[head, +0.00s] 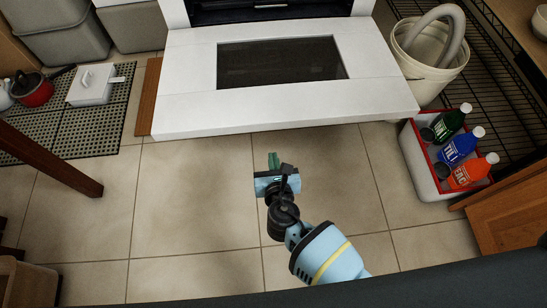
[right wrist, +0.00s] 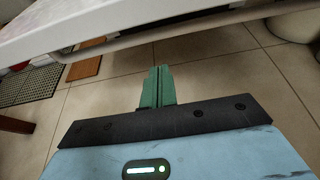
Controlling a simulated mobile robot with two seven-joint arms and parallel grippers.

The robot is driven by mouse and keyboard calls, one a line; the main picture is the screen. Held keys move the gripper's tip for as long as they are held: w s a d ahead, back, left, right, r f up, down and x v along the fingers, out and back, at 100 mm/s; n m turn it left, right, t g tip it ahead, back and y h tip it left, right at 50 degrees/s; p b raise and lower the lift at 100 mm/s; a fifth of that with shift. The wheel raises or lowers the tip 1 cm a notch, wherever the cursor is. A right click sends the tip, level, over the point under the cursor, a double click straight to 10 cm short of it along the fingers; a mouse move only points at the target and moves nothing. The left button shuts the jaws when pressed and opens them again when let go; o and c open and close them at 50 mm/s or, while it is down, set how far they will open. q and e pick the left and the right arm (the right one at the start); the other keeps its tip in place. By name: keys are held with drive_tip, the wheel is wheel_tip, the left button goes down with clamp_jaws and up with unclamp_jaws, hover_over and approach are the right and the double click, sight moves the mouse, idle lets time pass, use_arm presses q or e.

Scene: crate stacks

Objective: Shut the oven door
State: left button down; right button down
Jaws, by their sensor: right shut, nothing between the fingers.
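The white oven door (head: 180,99) hangs open, lying flat and reaching out from the oven (head: 365,5) at the top of the head view. It has a dark window in its middle. In the right wrist view the underside edge of the door (right wrist: 130,18) runs across the top. My right gripper (head: 273,160) is below and in front of the door's near edge, apart from it in the head view. Its green fingers (right wrist: 157,88) are shut with nothing between them. My left gripper does not show in either view.
A cooler with bottles (head: 420,168) and a white bucket (head: 430,78) stand to the right. A dark grid mat (head: 90,135) with a red pot (head: 33,92) lies at left, near a wooden leg (head: 60,165). The tiled floor before the door is clear.

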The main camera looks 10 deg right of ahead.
drive_tip(key=b+x, duration=0.4)
drive_tip(key=x, duration=0.3)
wheel_tip(320, 180, up, 4)
drive_tip(key=shift+w+f+p, duration=0.1)
drive_tip(key=shift+w+p, duration=0.1)
drive_tip(key=shift+p, duration=0.55)
